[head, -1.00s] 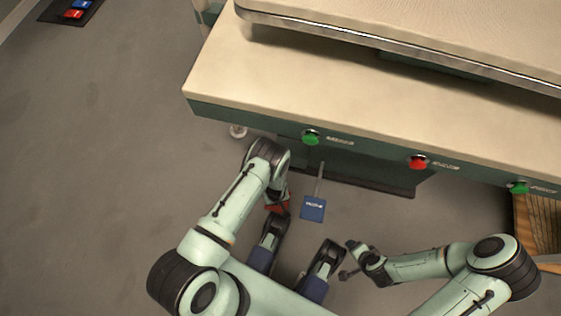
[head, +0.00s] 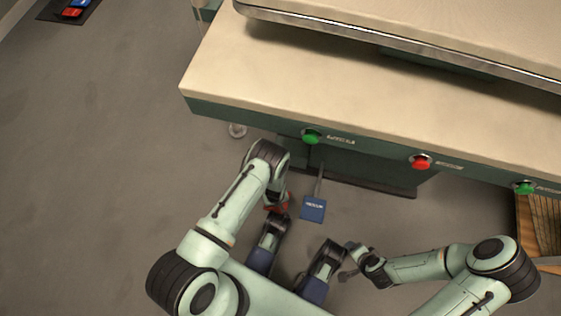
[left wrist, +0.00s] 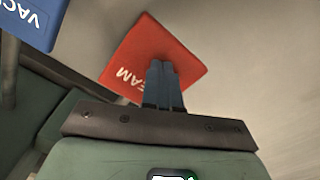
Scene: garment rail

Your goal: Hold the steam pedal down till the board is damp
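The red steam pedal (left wrist: 150,52) fills the middle of the left wrist view, its lettering partly covered. In the head view only a bit of it (head: 277,203) shows beside my left forearm. My left gripper (left wrist: 163,68) has its two fingers together, with nothing between them, and the tips lie over the red pedal. I cannot tell how far the pedal is pressed. The cream board (head: 290,80) of the press lies above the pedals; no damp patch is evident on it. My right gripper (head: 350,262) is low in the head view, away from the pedals; its fingers are unclear.
The blue vacuum pedal (head: 313,208) is just right of the red one. A green button (head: 312,137) and a red button (head: 421,162) sit on the press's front edge. A slatted wooden crate (head: 540,225) is at right. Open floor lies left.

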